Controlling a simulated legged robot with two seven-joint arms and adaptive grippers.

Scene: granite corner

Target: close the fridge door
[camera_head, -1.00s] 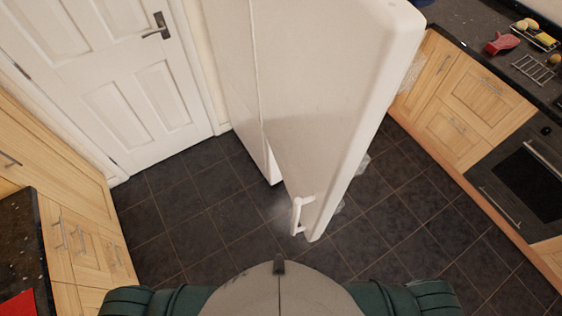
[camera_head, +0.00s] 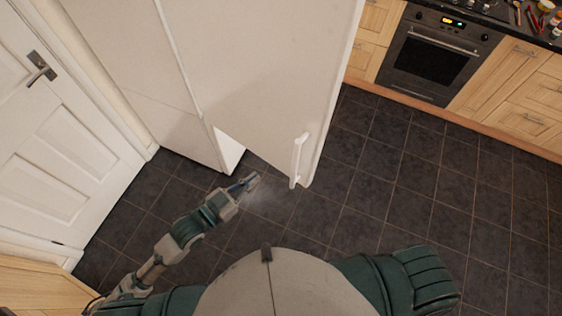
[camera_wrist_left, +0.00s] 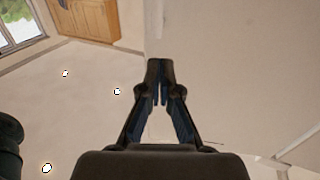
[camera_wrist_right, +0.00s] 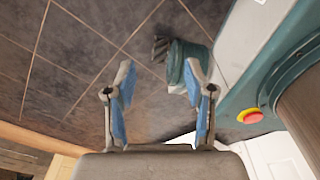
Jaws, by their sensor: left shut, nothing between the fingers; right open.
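The white fridge (camera_head: 135,75) stands at the upper middle of the head view. Its door (camera_head: 265,75) stands open, swung out toward me, and a bright gap shows at the bottom between door and body. The white door handle (camera_head: 297,160) is near the door's lower free corner. My left gripper (camera_head: 252,180) is shut and empty, left of the handle and apart from it, in front of the gap. It shows shut in the left wrist view (camera_wrist_left: 158,85), with a pale surface beyond it. My right gripper (camera_wrist_right: 160,78) is open and empty, outside the head view.
A white room door (camera_head: 50,130) is at the left. An oven (camera_head: 430,60) and wooden cabinets (camera_head: 515,90) line the right wall. Dark tiled floor (camera_head: 420,185) is clear to the right of the fridge door.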

